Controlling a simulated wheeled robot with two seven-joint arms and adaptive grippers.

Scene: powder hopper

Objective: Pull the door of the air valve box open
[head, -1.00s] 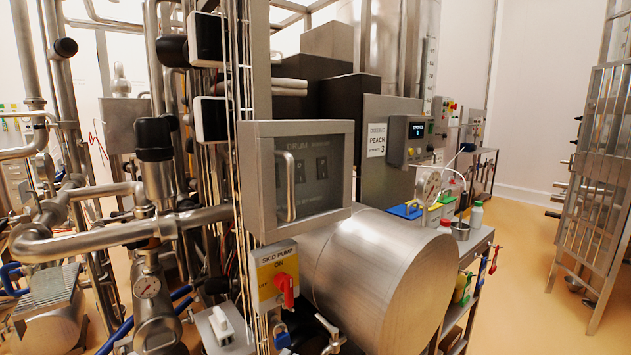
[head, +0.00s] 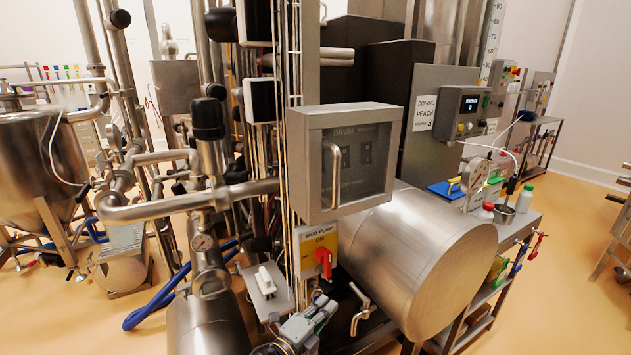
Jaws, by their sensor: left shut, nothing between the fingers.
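A grey metal box (head: 311,168) with a windowed door hangs on the post in the middle of the head view. Its door (head: 365,175) looks shut, with dark switches and lettering behind the pane; the word DRUM can be read. A curved steel bar handle (head: 334,175) stands upright on the door's left side. My left gripper (head: 322,306) is at the bottom middle, below the box and just under the yellow switch plate. It is shut and empty, apart from the handle. My right gripper is not in view.
The yellow skid pump plate (head: 315,245) with a red knob sits directly below the box. A large steel drum (head: 420,255) bulges to the right. Pipes and a black-capped valve (head: 208,118) crowd the left. Open floor lies at the right.

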